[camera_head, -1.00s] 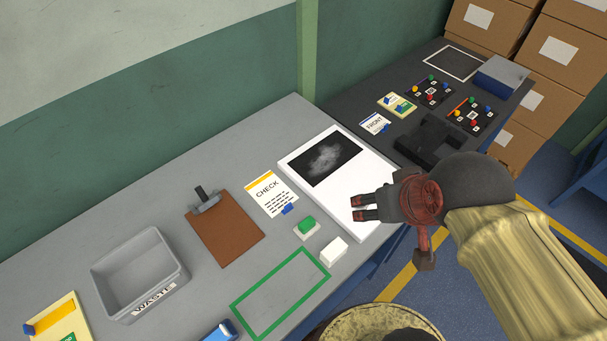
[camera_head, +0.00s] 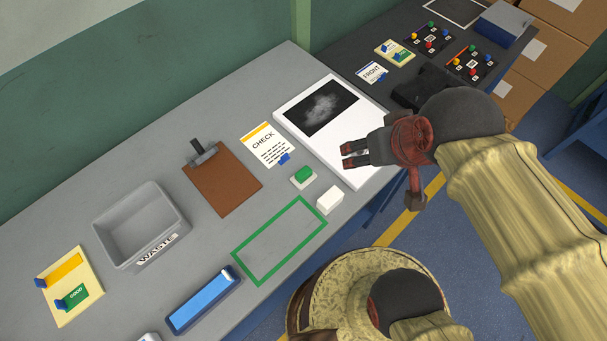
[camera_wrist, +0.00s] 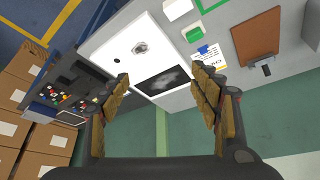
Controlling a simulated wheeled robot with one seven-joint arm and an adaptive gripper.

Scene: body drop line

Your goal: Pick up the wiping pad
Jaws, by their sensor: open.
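A small plain white block (camera_head: 329,200), which looks like the wiping pad, lies on the grey table at the front right corner of a green outline (camera_head: 280,240). It also shows at the top of the wrist view (camera_wrist: 179,9). My gripper (camera_head: 347,156) is open and empty, above the white board (camera_head: 355,165) and up and right of the block. In the wrist view my two fingers (camera_wrist: 162,77) stand apart with the board's dark picture between them, and the block is beyond the fingertips.
A green block on a white base (camera_head: 303,176) sits just behind the white block. A CHECK card (camera_head: 267,145), brown clipboard (camera_head: 222,185), WASTE bin (camera_head: 165,240), blue bar in a tray (camera_head: 203,300) and yellow GOOD plate (camera_head: 70,290) stand leftward. A dark table (camera_head: 400,75) adjoins.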

